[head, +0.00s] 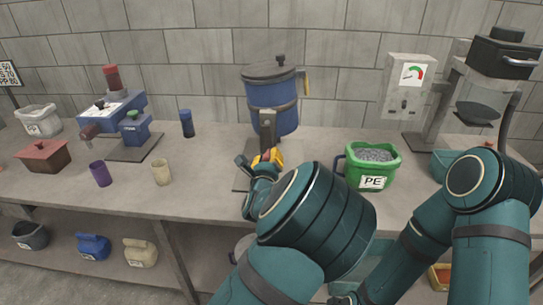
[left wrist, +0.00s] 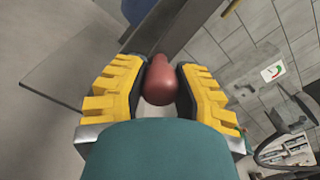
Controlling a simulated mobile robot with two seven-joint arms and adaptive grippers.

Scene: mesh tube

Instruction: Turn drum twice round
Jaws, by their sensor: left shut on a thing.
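The drum (head: 271,107) is a blue vessel with a grey lid and a dark band, standing on a stand near the wall at the back of the bench. My left gripper (head: 266,158) is in front of the stand, below the drum. In the left wrist view its yellow fingers are shut on a rounded red-brown handle (left wrist: 160,82), one finger on each side. The head view does not show this handle clearly, as my gripper and arm cover it. My right arm is at the right, but its gripper does not show.
A green bucket marked PE (head: 372,167) with grey grains stands right of my left gripper. A grey box with a dial (head: 408,85) is behind it. A purple cup (head: 100,174) and a beige cup (head: 161,173) stand at the left. The bench front between the cups and my arm is clear.

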